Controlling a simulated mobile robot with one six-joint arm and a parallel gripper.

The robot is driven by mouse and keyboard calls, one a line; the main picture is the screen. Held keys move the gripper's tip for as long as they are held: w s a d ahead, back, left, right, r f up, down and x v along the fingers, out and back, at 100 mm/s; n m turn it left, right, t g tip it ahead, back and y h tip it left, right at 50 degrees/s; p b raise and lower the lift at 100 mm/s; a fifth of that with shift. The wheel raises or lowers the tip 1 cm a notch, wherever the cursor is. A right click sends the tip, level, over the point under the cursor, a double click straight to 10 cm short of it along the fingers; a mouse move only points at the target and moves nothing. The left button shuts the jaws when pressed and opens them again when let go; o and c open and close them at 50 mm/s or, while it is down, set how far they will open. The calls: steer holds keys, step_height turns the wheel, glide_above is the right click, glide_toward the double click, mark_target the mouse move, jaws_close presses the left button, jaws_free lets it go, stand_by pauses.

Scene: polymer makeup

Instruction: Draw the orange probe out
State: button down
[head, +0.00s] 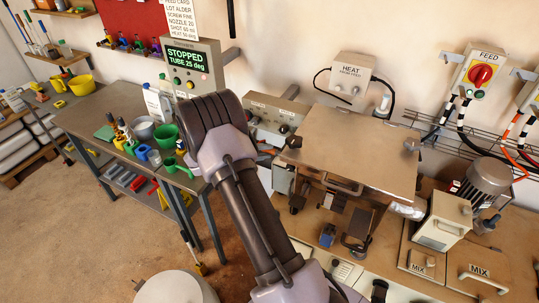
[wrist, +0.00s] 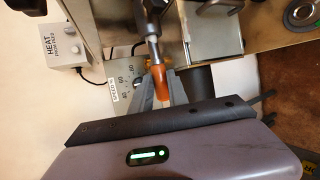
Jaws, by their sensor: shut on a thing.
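The orange probe (wrist: 160,84) shows in the wrist view as an orange handle between my two fingers. My gripper (wrist: 158,76) is shut on this handle. A grey metal rod (wrist: 151,32) lies in line with the handle and runs up toward the metal machine. An orange-yellow fitting sits close to where the rod meets the handle. I cannot tell how deep the probe sits in the machine. In the head view the probe is not visible, and my arm hides my gripper.
A dial marked SPEED (wrist: 122,84) and a HEAT box (wrist: 62,46) are beside the gripper in the wrist view. A metal block (wrist: 210,35) is close on the right. In the head view a display (head: 187,58) reads STOPPED, and a broad metal plate (head: 355,150) lies right of my arm.

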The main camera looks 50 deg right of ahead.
steer(key=shift+w+a+b, duration=0.2)
steer(key=shift+w+b, duration=0.1)
steer(key=shift+w, duration=0.45)
steer(key=shift+w+a+b, duration=0.25)
steer(key=shift+w, duration=0.5)
steer(key=shift+w+a+b, duration=0.2)
steer(key=shift+w+b, duration=0.1)
steer(key=shift+w, duration=0.45)
